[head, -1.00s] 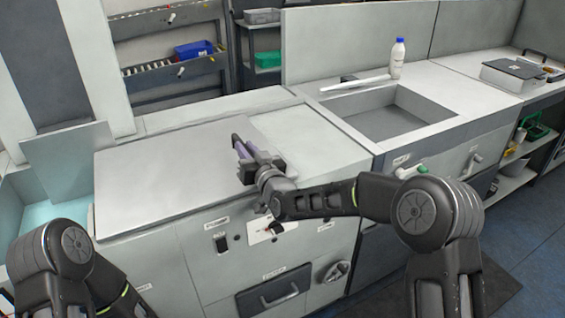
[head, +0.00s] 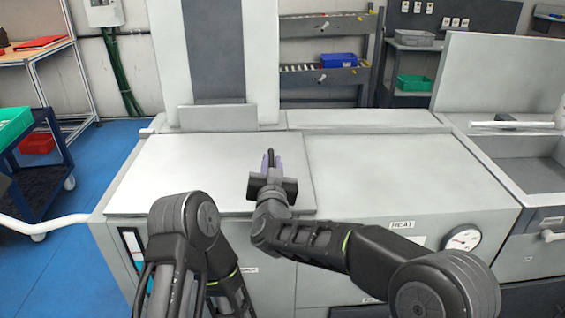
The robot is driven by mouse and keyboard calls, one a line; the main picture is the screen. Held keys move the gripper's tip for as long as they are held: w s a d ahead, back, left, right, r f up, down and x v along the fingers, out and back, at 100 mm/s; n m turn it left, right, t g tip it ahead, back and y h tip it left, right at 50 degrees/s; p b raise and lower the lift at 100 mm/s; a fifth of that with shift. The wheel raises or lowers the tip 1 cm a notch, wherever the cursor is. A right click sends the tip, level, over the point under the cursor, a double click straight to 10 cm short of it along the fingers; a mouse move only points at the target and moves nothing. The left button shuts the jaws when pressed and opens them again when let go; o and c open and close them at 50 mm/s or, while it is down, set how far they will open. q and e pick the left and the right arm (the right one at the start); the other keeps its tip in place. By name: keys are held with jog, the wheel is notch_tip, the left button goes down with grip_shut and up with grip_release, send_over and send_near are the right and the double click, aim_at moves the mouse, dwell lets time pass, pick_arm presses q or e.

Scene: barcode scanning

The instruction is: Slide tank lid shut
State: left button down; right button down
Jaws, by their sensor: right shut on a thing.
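The tank lid (head: 195,170) is a flat pale grey panel lying on the left part of the long grey machine top. No opening of the tank shows around it from here. My right gripper (head: 271,160) is at the lid's right part, shut on the lid's handle, which its fingers mostly hide. My left arm's elbow is in front of the machine; its gripper is out of view.
A bare worktop section (head: 400,172) lies right of the lid, with a sink (head: 535,172) farther right. An upright grey panel (head: 218,117) stands behind the lid. A blue cart (head: 45,165) stands at the left on open floor.

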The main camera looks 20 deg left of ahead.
jog(key=shift+s+a+f, duration=0.35)
jog(key=shift+a+f, duration=0.05)
jog(key=shift+f, duration=0.2)
jog(key=shift+a, duration=0.2)
jog(key=c, duration=1.6)
grip_release()
jog(key=shift+s+a, duration=0.15)
jog(key=shift+a, duration=0.35)
jog(key=shift+o, duration=1.2)
jog(key=shift+r, duration=0.2)
pick_arm(q)
jog(key=shift+w+d+f, duration=0.1)
jog(key=shift+w+f, duration=0.05)
jog(key=shift+w, duration=0.45)
pick_arm(e)
jog(key=shift+r, duration=0.1)
jog(key=shift+s, duration=0.1)
